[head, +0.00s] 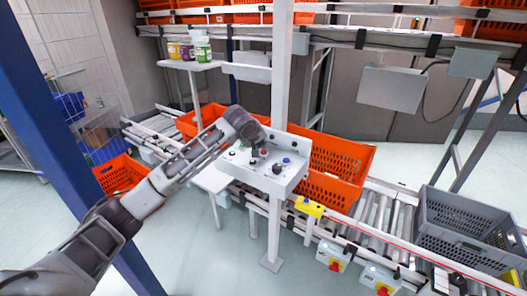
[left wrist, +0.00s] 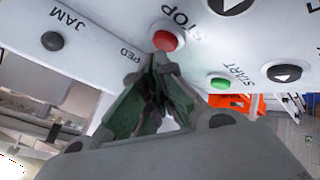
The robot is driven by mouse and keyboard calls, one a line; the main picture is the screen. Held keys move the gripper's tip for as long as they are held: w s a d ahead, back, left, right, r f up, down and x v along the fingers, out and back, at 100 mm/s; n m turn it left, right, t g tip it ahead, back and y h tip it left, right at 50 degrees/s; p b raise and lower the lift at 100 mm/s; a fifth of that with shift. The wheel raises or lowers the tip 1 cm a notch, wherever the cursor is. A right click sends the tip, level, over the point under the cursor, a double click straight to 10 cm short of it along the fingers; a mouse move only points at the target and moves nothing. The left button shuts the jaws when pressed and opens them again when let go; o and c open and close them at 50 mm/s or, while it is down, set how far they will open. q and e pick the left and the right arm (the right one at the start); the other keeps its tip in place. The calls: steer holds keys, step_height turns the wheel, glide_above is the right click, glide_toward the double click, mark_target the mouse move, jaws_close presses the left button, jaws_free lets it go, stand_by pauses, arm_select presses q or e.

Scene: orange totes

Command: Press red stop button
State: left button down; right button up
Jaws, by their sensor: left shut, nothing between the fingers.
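The red stop button (left wrist: 165,41) sits on a white control panel (head: 277,180), next to the printed word STOP. In the head view a red button (head: 264,152) shows on the panel beside my gripper. My left gripper (left wrist: 160,62) is shut and empty. Its fingertips are right at the lower edge of the red button in the left wrist view; I cannot tell whether they touch it. My left gripper also shows over the panel in the head view (head: 254,153), small and partly lost against my wrist. My right gripper is not in view.
A green START button (left wrist: 219,83) and a black JAM button (left wrist: 52,41) are nearby on the panel. A white post (head: 282,70) rises behind the panel. Orange totes (head: 336,165) and a grey crate (head: 470,228) stand along the roller conveyor. A blue post (head: 62,140) stands at left.

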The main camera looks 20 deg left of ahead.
mark_target(261, 151)
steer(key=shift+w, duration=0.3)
arm_select(q)
steer(key=shift+f, duration=0.55)
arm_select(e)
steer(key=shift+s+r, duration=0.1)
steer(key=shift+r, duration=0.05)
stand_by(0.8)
arm_select(q)
steer(key=shift+r, duration=0.1)
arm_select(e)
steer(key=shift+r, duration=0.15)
arm_select(q)
steer(key=shift+r+p, duration=0.85)
steer(key=shift+p, duration=0.4)
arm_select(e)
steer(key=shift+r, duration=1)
arm_select(q)
steer(key=shift+r+p, duration=2.55)
steer(key=shift+p, duration=0.15)
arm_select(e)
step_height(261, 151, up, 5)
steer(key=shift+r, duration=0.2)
